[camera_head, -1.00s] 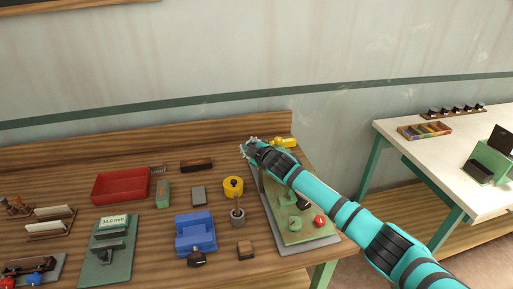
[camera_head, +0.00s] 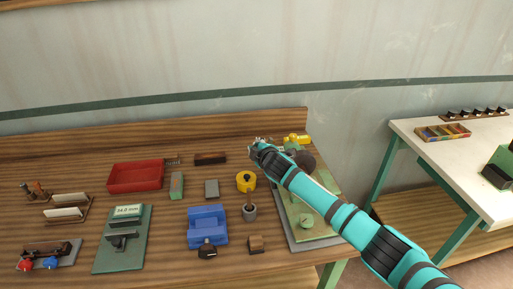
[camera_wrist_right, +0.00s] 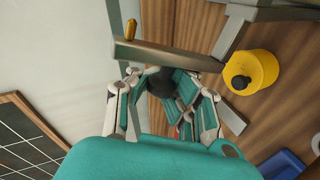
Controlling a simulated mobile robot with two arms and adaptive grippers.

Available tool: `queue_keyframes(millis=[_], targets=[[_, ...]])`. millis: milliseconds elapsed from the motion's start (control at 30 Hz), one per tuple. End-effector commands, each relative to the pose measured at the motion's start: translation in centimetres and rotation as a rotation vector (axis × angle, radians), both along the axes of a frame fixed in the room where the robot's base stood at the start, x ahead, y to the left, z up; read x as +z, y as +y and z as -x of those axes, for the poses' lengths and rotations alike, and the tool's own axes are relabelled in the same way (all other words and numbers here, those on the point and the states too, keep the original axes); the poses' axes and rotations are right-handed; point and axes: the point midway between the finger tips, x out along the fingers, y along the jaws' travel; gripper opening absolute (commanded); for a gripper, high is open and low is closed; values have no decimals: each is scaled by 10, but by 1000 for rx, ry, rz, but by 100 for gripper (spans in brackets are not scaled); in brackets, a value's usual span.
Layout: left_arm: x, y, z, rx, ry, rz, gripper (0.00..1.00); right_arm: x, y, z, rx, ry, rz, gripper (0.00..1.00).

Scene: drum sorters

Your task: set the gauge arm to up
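My right gripper (camera_head: 257,148) reaches over the back of a green-based machine (camera_head: 306,222) at the right end of the bench. In the right wrist view my gripper (camera_wrist_right: 163,92) has its fingers apart. A dark round part (camera_wrist_right: 160,80) shows between them; I cannot tell whether they touch it. A metal bar (camera_wrist_right: 170,54) runs just beyond the fingertips. I cannot tell for sure which part is the gauge arm. A green gauge stand (camera_head: 121,240) with a "34.0 mm" readout (camera_head: 128,211) stands at the left. My left gripper is not in view.
A yellow round container (camera_head: 246,181) and a grey cup (camera_head: 249,212) stand left of the machine. A blue holder (camera_head: 207,226) and a red tray (camera_head: 135,176) sit farther left. A white table (camera_head: 440,160) stands at the right.

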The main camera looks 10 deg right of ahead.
Motion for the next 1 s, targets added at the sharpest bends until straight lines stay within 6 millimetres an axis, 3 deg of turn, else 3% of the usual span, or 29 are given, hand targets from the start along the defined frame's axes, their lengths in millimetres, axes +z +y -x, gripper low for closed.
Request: queue_keyframes(millis=[33, 100, 333, 733, 1000], targets=[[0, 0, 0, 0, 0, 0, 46, -10, 5, 5, 5, 18, -6, 0], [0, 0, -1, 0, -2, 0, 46, -10, 5, 5, 6, 18, -5, 14], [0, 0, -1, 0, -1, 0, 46, -7, 3, 3, 3, 12, -2, 44], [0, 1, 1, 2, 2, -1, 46, -3, 0, 8, 2, 7, -2, 45], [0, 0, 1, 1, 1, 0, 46, 12, -6, 45, 4, 6, -1, 45]])
